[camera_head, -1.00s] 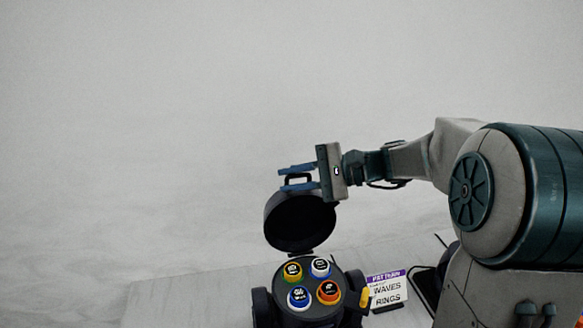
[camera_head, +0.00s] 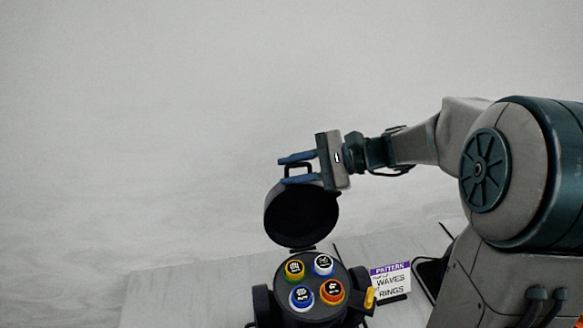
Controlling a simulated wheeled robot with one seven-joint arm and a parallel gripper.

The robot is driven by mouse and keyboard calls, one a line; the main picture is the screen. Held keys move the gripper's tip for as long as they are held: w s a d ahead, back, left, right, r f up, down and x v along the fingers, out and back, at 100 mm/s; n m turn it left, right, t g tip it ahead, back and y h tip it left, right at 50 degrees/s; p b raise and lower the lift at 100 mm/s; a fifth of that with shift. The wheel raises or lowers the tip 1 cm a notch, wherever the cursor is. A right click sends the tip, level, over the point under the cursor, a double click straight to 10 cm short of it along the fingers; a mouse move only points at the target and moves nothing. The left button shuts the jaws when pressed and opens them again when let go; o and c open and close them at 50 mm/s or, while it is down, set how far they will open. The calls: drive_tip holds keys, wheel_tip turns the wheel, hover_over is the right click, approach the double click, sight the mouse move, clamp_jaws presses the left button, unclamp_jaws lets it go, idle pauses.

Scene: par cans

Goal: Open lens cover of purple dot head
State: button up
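The round black lens cover (camera_head: 302,217) stands raised above the head, its hollow inner side toward me. It joins the far edge of the head at a small hinge. The dark round lamp head (camera_head: 316,303) shows several coloured caps inside. My gripper (camera_head: 296,169) is at the top of the cover, with its blue fingers apart, one above and one at the base of the cover's small dark loop handle (camera_head: 298,166). The handle sits between the fingers; whether they touch it is hard to tell. No purple dot is visible on the head.
A card with a purple band (camera_head: 389,281), reading PATTERN, WAVES and RINGS, stands right of the head. A yellow knob (camera_head: 370,298) sits at the head's right side. The pale tabletop (camera_head: 185,297) is clear to the left.

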drive_tip(key=shift+d+f, duration=0.2)
drive_tip(key=shift+f, duration=0.25)
drive_tip(key=shift+d+r+b, duration=0.15)
drive_tip(key=shift+d+b, duration=0.15)
drive_tip(key=shift+d, duration=0.15)
drive_tip(key=b+v, duration=0.2)
drive_tip(key=v, duration=1)
drive_tip(key=shift+d+r, duration=0.15)
drive_tip(key=shift+r, duration=0.35)
drive_tip(key=shift+s, duration=0.1)
